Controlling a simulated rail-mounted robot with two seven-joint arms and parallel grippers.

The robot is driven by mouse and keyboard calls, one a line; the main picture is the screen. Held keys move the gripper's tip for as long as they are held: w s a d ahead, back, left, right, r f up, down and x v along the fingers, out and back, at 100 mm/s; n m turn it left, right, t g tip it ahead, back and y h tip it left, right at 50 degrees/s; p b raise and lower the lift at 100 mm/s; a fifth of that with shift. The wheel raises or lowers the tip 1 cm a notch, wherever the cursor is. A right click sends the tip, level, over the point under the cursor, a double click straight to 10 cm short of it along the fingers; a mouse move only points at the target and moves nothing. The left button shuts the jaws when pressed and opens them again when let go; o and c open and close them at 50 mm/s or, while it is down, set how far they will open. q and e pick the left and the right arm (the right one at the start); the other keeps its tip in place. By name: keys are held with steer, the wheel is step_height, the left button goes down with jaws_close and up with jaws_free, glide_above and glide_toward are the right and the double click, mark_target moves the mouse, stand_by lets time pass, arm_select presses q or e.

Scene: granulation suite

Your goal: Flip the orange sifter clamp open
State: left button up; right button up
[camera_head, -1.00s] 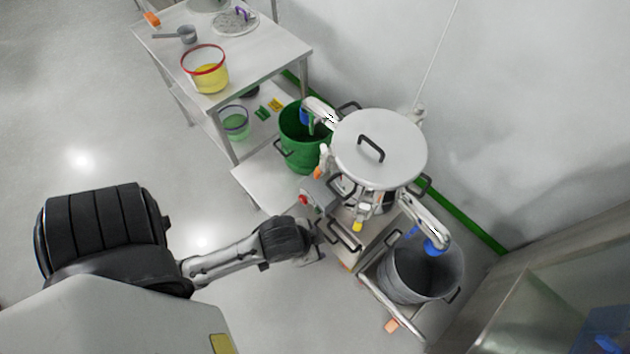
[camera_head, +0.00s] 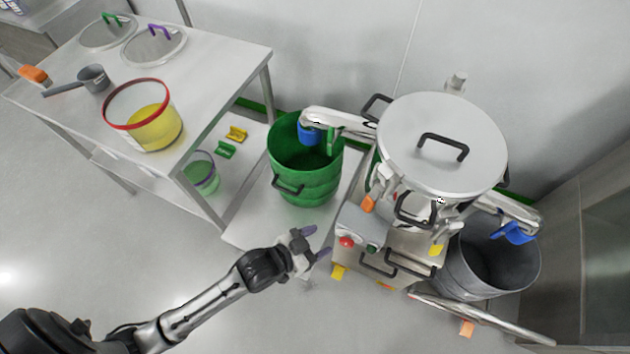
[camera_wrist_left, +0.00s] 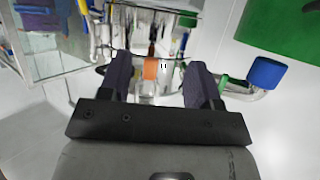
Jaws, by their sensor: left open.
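The orange sifter clamp (camera_head: 368,204) is on the front left side of the round steel sifter (camera_head: 440,150), just under its lid. My left gripper (camera_head: 312,243) is open and empty, left of the sifter's control box and apart from the clamp. In the left wrist view an orange piece (camera_wrist_left: 151,68), likely the clamp, shows between the open fingers (camera_wrist_left: 156,82), some way beyond them. Whether the clamp is latched cannot be told at this size. My right gripper is not in view.
A green drum (camera_head: 305,175) stands left of the sifter and a grey bin (camera_head: 490,262) to its right. The control box (camera_head: 362,230) with a red button projects in front. A steel table (camera_head: 225,60) holds a red-rimmed bucket (camera_head: 143,112). The floor around my left arm is clear.

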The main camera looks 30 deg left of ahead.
mark_target(366, 204)
arm_select(q)
step_height(366, 204, up, 6)
steer(key=w+d+t+h, duration=0.2)
steer(key=w+t, duration=0.1)
steer(key=t, duration=0.1)
steer(key=b+x, duration=0.2)
steer(key=x, duration=0.8)
steer(key=shift+w+d+b, duration=0.1)
steer(key=shift+w+b, duration=0.15)
steer(key=shift+b, duration=0.15)
steer(key=shift+w+d, duration=0.3)
steer(key=shift+w, duration=0.25)
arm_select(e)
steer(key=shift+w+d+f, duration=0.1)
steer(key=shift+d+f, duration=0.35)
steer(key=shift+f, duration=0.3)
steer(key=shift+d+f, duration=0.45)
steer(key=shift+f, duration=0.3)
arm_select(q)
steer(key=shift+c, duration=0.2)
jaws_close()
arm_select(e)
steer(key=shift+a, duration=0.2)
